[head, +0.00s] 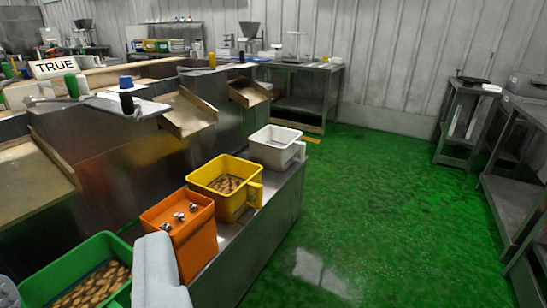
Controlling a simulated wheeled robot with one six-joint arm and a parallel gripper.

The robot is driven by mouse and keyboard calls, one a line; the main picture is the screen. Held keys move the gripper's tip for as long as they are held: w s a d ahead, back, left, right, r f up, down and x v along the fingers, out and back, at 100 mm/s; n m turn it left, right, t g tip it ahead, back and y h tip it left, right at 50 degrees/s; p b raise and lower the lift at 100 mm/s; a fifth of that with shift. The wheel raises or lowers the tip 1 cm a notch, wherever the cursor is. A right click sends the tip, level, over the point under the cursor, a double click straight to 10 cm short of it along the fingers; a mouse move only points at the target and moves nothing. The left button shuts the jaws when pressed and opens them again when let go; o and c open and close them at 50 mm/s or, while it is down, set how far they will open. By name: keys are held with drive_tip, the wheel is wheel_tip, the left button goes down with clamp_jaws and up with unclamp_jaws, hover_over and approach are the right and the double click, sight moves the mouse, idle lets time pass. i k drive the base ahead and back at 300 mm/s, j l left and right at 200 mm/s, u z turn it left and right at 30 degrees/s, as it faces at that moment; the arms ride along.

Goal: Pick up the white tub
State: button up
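The white tub (276,147) stands upright at the far end of a row of tubs on a low metal ledge (237,232). It is open-topped, squarish, with a handle on its right side. Its inside looks pale, and I cannot make out any contents. Nothing touches it from above. I cannot make out my gripper's fingers in this view. A pale grey rounded shape at the bottom hides part of the orange tub (196,247); I cannot tell what it is.
A yellow tub (217,189) with brown pieces stands next to the white one. The orange tub has small metallic items on top; a green tub (103,244) is nearest. Metal chutes (187,112) border the left. Green floor (370,190) is open to the right, before metal tables (463,120).

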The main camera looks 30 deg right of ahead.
sight(276, 148)
drive_tip(key=i+l, duration=2.25)
drive_tip(key=i+l+z, duration=0.05)
drive_tip(key=i, duration=0.05)
